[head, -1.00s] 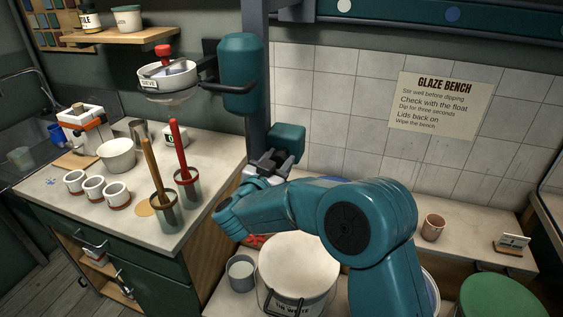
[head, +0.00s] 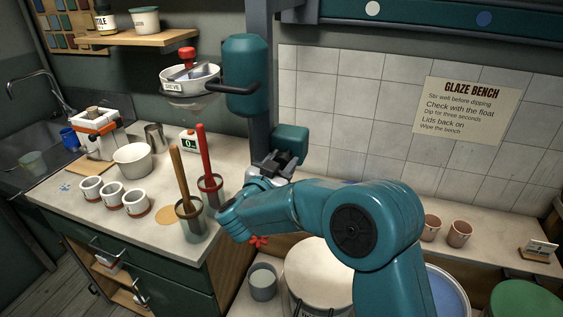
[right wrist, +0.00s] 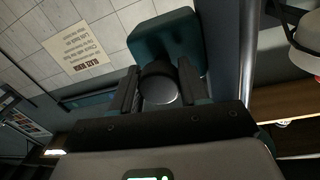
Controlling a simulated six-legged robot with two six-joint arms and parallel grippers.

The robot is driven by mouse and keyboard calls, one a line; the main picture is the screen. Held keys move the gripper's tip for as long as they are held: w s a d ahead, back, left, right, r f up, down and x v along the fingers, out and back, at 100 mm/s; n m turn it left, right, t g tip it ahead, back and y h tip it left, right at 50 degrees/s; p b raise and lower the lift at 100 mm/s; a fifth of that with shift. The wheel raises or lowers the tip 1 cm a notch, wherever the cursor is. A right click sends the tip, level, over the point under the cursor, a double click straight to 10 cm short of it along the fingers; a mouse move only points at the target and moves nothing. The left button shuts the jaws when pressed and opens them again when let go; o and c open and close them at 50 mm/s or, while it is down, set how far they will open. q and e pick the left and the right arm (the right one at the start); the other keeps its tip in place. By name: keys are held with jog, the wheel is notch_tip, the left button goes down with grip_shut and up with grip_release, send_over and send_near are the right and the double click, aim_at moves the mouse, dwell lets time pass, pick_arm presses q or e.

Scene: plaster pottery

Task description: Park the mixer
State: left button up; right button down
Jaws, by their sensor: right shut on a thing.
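The mixer has a teal motor box (head: 290,141) beside the dark upright post and a red star-shaped paddle (head: 258,242) below my right forearm. The paddle hangs in the open, just left of the large white bucket (head: 322,270). Its shaft is hidden by my arm. My right gripper (head: 273,166) is at the front of the motor box. In the right wrist view, its jaws (right wrist: 158,88) are shut around a dark round grip with a grey end, and the teal box (right wrist: 166,44) is just beyond. My left gripper is not in view.
Two grey pots (head: 191,220) with a wooden and a red handle stand at the left counter's edge, close to my arm. A grey cup (head: 263,281) stands left of the bucket. A sieve (head: 188,79) hangs beside a teal cylinder (head: 243,75). Pink cups (head: 459,234) stand right.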

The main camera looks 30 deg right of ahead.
jog(key=shift+w+a, duration=0.1)
jog(key=shift+a, duration=0.1)
jog(key=c, duration=0.9)
grip_release()
jog(key=o, duration=0.3)
jog(key=shift+w+a+f, duration=0.1)
jog(key=shift+a, duration=0.05)
jog(key=shift+d, duration=0.2)
jog(key=shift+s+a, duration=0.15)
jog(key=shift+s, duration=0.15)
jog(key=b+v, duration=0.3)
jog(key=v, duration=1.3)
